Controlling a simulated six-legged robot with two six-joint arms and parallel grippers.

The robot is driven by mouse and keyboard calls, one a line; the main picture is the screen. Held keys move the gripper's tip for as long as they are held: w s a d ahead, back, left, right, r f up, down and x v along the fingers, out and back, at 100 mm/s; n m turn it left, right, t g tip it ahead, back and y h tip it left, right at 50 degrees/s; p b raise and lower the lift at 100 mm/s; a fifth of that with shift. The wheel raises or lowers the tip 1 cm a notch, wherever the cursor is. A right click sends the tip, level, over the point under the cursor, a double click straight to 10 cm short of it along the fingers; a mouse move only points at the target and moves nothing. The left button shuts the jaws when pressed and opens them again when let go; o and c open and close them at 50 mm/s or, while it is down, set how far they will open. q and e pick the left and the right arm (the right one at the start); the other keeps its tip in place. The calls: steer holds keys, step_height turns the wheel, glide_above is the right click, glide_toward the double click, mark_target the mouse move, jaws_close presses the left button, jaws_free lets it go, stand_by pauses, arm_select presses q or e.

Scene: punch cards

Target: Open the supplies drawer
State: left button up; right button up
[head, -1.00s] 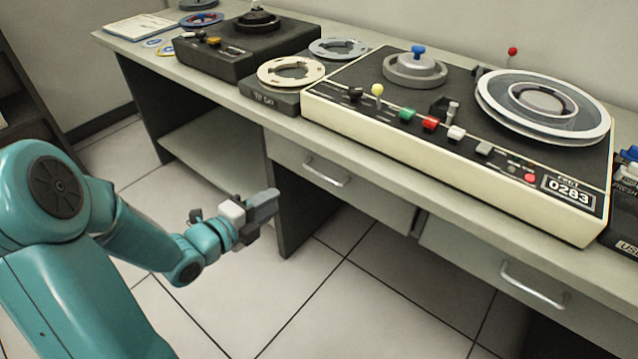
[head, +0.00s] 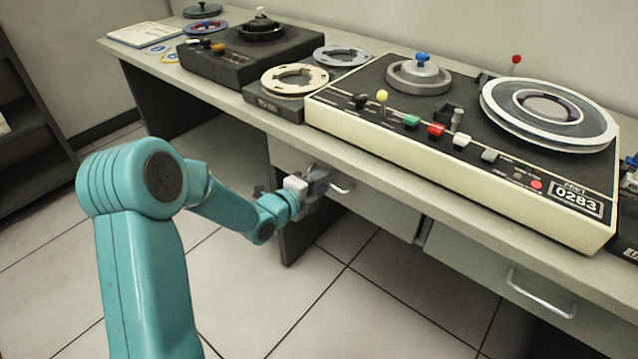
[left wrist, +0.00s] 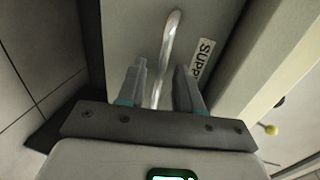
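The supplies drawer (head: 385,208) is the left one under the desk and is closed. Its label (left wrist: 201,60), partly readable as "SUPP", shows in the left wrist view beside the metal bar handle (left wrist: 168,45). My left gripper (head: 322,183) is at the left part of this handle. In the left wrist view its two fingers (left wrist: 160,85) are apart, with the handle running between them and a gap on each side. In the head view the gripper hides the handle's left end. My right gripper is in neither view.
A second drawer with a handle (head: 540,295) is at the right. A cream tape machine (head: 440,165) stands on the desk (head: 215,95) above the drawers. A dark shelf (head: 35,140) stands at the far left. The floor before the desk is clear.

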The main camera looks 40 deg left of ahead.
arm_select(q)
jaws_close()
stand_by(1.4)
